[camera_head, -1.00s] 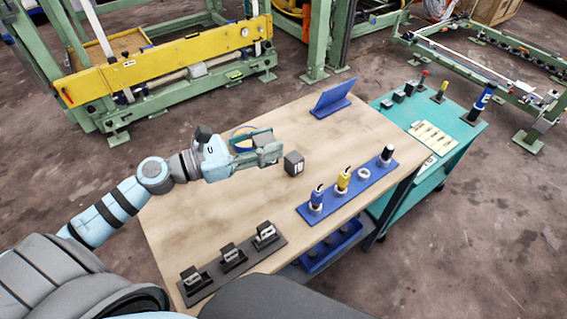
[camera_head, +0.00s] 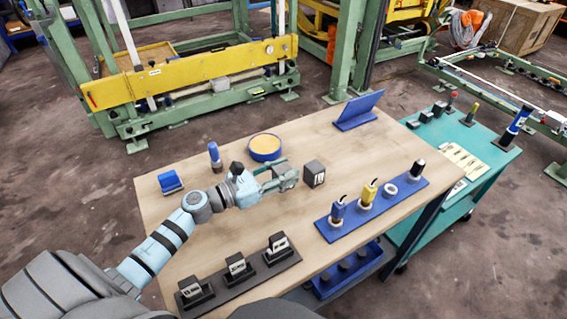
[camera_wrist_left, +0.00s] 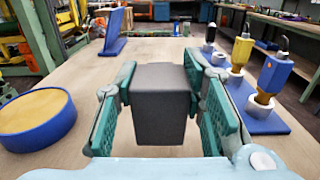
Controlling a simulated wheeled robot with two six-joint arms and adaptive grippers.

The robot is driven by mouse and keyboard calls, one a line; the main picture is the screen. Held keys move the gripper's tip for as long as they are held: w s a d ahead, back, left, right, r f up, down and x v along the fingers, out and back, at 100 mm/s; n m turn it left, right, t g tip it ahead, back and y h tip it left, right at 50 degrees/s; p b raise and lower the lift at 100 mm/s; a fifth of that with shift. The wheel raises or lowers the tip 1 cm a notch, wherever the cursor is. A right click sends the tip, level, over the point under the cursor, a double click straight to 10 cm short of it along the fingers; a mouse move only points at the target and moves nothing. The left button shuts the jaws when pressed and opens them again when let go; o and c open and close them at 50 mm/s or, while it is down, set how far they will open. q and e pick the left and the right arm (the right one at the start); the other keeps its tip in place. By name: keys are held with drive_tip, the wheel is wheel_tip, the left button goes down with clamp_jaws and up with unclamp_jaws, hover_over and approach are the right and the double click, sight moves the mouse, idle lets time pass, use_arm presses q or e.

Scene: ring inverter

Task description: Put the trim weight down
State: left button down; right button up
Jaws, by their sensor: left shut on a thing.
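The trim weight, a dark grey block (camera_head: 314,173) with a pale marking on its side, is at the middle of the wooden table. My left gripper (camera_head: 293,175) is shut on it from the left. In the left wrist view the block (camera_wrist_left: 161,103) stands upright between the two green finger pads of the left gripper (camera_wrist_left: 163,108). Its underside is hidden there, and I cannot tell whether it rests on the table (camera_head: 220,235) or hangs just above it. My right gripper is not in view.
A black rack (camera_head: 240,275) with labelled dark blocks lies at the table's near edge. A blue holder (camera_head: 375,208) with several tools is right of the weight. A blue round dish (camera_head: 265,149) and a blue stand (camera_head: 359,111) are behind. Bare wood surrounds the weight.

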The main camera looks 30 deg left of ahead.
use_arm(q)
drive_tip(key=shift+f+b, duration=0.65)
drive_tip(key=shift+f, duration=1.2)
drive_tip(key=shift+f, duration=0.15)
drive_tip(key=c, duration=1.3)
unclamp_jaws()
drive_tip(key=shift+s, duration=0.1)
drive_tip(key=shift+o, duration=1.3)
